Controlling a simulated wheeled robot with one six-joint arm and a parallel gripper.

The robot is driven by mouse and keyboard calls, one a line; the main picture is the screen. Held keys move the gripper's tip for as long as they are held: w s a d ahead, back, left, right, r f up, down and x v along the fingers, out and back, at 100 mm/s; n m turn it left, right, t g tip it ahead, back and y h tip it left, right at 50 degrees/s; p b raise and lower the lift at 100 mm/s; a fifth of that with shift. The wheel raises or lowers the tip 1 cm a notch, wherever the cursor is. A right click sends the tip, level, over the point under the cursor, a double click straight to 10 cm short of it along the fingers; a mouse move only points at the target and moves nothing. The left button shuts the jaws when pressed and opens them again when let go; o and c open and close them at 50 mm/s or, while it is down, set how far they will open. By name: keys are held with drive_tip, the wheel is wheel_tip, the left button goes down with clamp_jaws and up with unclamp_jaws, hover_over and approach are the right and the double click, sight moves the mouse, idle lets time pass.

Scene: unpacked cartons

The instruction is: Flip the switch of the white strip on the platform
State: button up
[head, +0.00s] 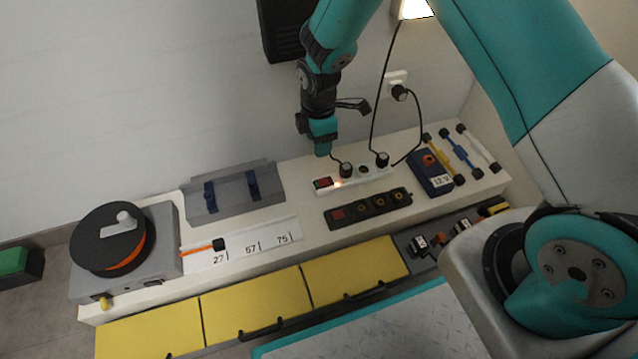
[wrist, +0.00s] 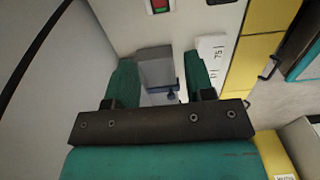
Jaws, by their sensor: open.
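The white strip (head: 376,174) lies near the back of the pale platform (head: 300,217). Its red switch (head: 323,183) is at the left end, beside a small glowing light (head: 338,184). Two black plugs sit in its sockets. My gripper (head: 322,150) hangs just above and behind the strip's left end, apart from it. In the wrist view my gripper (wrist: 158,64) has its two teal fingers spread with nothing between them. A red switch (wrist: 160,6) shows at that view's top edge, partly cut off. The switch's exact position is too small to tell.
A black strip (head: 368,208) with a red switch lies just in front. A dark blue box (head: 431,173) stands to the right. A grey holder (head: 232,193) and a cable reel (head: 112,238) stand left. Black cables (head: 374,115) rise behind the strip, close to my gripper.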

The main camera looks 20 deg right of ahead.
sight(319, 183)
wheel_tip(319, 183, down, 15)
drive_tip(key=b, duration=0.8)
drive_tip(key=shift+r, duration=0.15)
